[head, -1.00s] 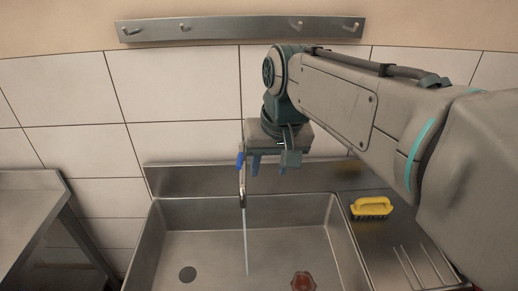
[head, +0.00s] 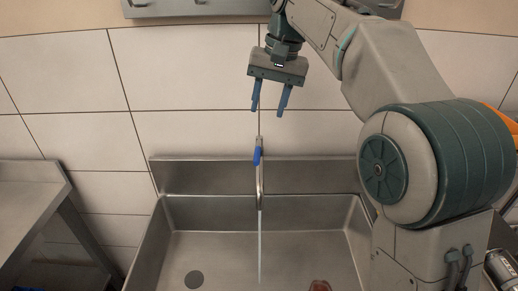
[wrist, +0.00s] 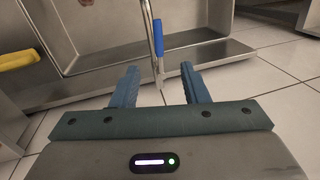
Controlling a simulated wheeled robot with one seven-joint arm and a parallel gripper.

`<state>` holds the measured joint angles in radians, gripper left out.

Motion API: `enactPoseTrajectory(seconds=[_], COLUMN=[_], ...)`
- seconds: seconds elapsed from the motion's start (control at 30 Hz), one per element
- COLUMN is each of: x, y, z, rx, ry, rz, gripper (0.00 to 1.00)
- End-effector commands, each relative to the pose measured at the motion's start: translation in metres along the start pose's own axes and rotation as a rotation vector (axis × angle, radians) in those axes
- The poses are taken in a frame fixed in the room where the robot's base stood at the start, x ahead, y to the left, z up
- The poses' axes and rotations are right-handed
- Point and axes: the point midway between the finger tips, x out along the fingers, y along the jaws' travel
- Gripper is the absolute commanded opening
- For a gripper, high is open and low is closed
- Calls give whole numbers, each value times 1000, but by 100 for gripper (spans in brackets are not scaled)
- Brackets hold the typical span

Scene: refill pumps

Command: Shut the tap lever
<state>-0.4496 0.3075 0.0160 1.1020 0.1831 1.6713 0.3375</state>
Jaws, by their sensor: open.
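The tap (head: 260,185) stands at the back of the sink, and a thin stream of water runs from its spout into the basin. Its blue lever (head: 257,156) points down along the tap's neck. The lever also shows upright in the wrist view (wrist: 158,34), beyond the fingers and roughly midway between them. My gripper (head: 270,107) is open and empty, with its blue fingers pointing down, above the tap and apart from it. In the wrist view its two fingers (wrist: 160,87) are spread wide with nothing between them.
The steel sink (head: 164,238) has a drain (head: 194,280) and a red object (head: 320,286) in it. A steel table (head: 30,190) stands at the left. A hook rail (head: 190,8) is on the wall above. A yellow brush (wrist: 18,54) shows in the wrist view.

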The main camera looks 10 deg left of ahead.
Motion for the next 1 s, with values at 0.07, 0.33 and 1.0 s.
enactPoseTrajectory(seconds=[0.07, 0.33, 1.0], x=[13, 70, 127], y=[2, 1, -1], z=[0, 1, 1], rx=[3, 0, -4], ry=[-1, -2, 2], rz=[1, 1, 0], gripper=[41, 41, 41])
